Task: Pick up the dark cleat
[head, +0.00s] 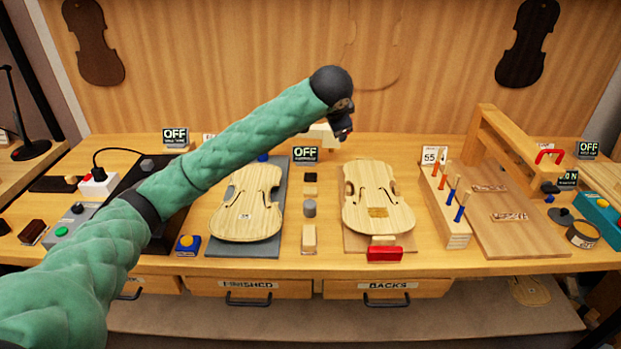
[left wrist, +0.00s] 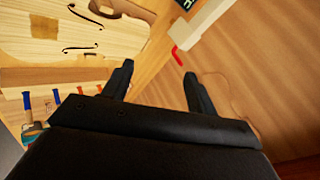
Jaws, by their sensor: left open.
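A small dark piece that looks like the dark cleat (head: 310,177) lies on the bench between the two violin plates in the head view. A slightly lighter brown piece (head: 310,190) lies just in front of it. My left arm reaches across from the left, and my left gripper (head: 341,127) hangs above the back of the bench, beyond the cleat and to its right. In the left wrist view the two fingers of this gripper (left wrist: 159,73) are apart with nothing between them. I cannot make out the cleat in that view. My right gripper is not in view.
Violin plates lie left (head: 246,205) and right (head: 378,200) of the cleat. A grey cylinder (head: 309,208) and pale block (head: 308,238) stand in front of it. An OFF sign (head: 305,153) stands behind. A tool rack (head: 445,212) and red block (head: 384,254) are further right.

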